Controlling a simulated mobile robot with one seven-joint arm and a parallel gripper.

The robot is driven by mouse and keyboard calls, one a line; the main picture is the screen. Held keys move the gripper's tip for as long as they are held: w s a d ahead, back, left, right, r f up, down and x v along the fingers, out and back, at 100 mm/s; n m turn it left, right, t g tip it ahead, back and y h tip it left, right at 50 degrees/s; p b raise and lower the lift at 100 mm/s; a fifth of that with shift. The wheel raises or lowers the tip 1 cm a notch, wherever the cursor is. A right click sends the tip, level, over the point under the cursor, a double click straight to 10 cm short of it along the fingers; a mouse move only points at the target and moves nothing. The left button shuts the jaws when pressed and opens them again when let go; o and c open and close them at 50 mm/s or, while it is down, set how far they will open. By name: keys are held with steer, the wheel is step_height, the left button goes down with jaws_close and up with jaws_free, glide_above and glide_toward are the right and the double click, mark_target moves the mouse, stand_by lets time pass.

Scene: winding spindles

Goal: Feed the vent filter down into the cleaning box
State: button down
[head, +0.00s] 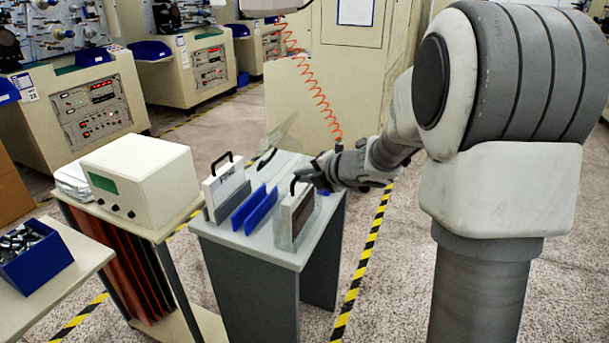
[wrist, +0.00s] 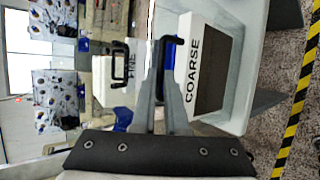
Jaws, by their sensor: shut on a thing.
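The white vent filter marked COARSE (head: 291,214), with a dark mesh face and a black handle, stands upright at the front right of the grey stand. It also shows in the wrist view (wrist: 193,75). My gripper (head: 308,176) is shut on its handle, and the fingers meet the handle in the wrist view (wrist: 166,85). A clear-walled box (head: 314,222) surrounds the filter's lower part; its clear wall also shows in the wrist view (wrist: 244,90). I cannot tell whether the filter touches the box bottom.
A second white filter marked FINE (head: 225,181) stands in a grey holder at the left. Blue upright plates (head: 254,208) stand between the two filters. A clear sheet (head: 275,140) is tilted behind. A cream instrument (head: 145,180) sits on the left table. A red coiled hose (head: 305,70) hangs behind.

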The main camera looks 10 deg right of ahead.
steer(key=shift+f, duration=0.3)
steer(key=c, duration=0.9)
jaws_free()
steer(key=shift+o, duration=0.2)
steer(key=p+v, duration=0.3)
steer(key=v, duration=1.4)
steer(key=shift+r, duration=0.2)
steer(key=shift+s, duration=0.15)
